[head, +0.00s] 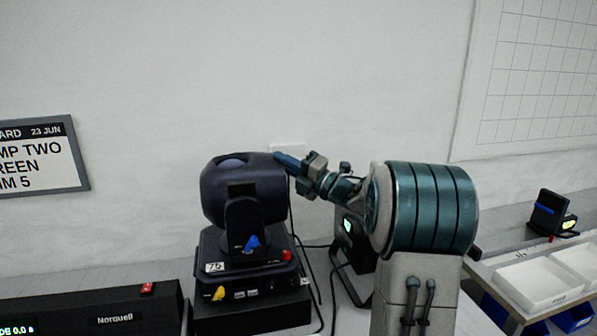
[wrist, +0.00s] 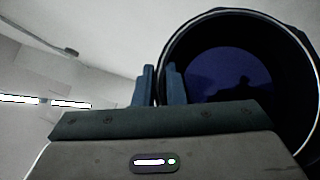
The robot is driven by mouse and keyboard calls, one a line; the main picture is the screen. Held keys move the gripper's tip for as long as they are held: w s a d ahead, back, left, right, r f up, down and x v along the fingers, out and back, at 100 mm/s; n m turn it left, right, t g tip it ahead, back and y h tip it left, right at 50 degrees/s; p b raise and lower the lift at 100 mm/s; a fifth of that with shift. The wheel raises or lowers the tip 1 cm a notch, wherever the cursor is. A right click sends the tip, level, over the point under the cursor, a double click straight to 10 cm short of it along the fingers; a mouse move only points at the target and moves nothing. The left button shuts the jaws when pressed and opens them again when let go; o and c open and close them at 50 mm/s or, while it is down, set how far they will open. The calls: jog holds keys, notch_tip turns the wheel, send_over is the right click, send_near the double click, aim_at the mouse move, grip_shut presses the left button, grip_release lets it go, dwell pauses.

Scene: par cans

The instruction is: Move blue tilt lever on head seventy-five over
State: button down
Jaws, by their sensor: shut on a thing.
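The dark moving head (head: 245,190) stands on its base, which bears a white "75" label (head: 214,267). Its blue tilt lever (head: 252,243) is on the yoke's near side, low down, and nothing touches it. My gripper (head: 280,158) reaches from the right to the upper right end of the head's barrel. In the wrist view my gripper (wrist: 161,72) has one blue finger outside and one inside the barrel's round rim (wrist: 228,11), shut on it. The dark blue lens (wrist: 215,75) shows within the rim.
A yellow lever (head: 218,293) and a red lever (head: 286,255) are on the head's base. Black cables hang behind it. A black console (head: 90,310) lies at left. A second dark fixture (head: 355,240) is partly hidden behind my arm. White trays (head: 530,285) are at right.

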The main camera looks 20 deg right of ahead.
dwell(0.3)
jog(key=c, duration=1.5)
grip_release()
jog(key=shift+d, duration=0.1)
jog(key=b+v, duration=0.3)
jog(key=v, duration=1.1)
jog(key=shift+f+b, duration=0.15)
jog(key=shift+b, duration=0.25)
